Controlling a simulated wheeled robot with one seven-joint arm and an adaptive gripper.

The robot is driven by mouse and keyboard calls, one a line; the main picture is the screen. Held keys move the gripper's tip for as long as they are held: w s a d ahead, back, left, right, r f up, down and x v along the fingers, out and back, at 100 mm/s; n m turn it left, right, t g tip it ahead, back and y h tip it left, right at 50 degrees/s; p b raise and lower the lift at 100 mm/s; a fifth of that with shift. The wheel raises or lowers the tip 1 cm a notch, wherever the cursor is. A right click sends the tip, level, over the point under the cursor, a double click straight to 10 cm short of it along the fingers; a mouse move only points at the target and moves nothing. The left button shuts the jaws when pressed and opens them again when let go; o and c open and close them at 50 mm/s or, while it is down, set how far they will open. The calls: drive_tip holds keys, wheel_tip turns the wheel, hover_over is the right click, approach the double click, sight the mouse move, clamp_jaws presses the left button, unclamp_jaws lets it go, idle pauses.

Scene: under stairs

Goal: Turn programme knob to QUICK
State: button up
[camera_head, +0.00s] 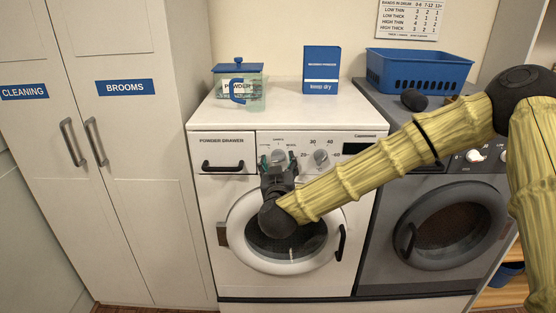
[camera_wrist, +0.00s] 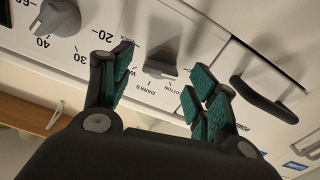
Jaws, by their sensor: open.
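The programme knob (camera_head: 278,156) is on the white washing machine's panel, between the powder drawer and the temperature dial. In the wrist view the grey knob (camera_wrist: 162,60) has a raised bar, with DARKS and COTTON printed beside it. My gripper (camera_head: 278,164) is in front of the knob. In the wrist view my gripper (camera_wrist: 161,72) is open, with one green-padded finger on each side of the knob and visible gaps between. Its left finger covers part of the printed ring.
The temperature dial (camera_head: 320,157) sits close on the right. The powder drawer handle (camera_head: 222,167) juts out on the left. The round door (camera_head: 310,253) is below my gripper.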

drive_tip(key=shift+w, duration=1)
drive_tip(key=c, duration=1)
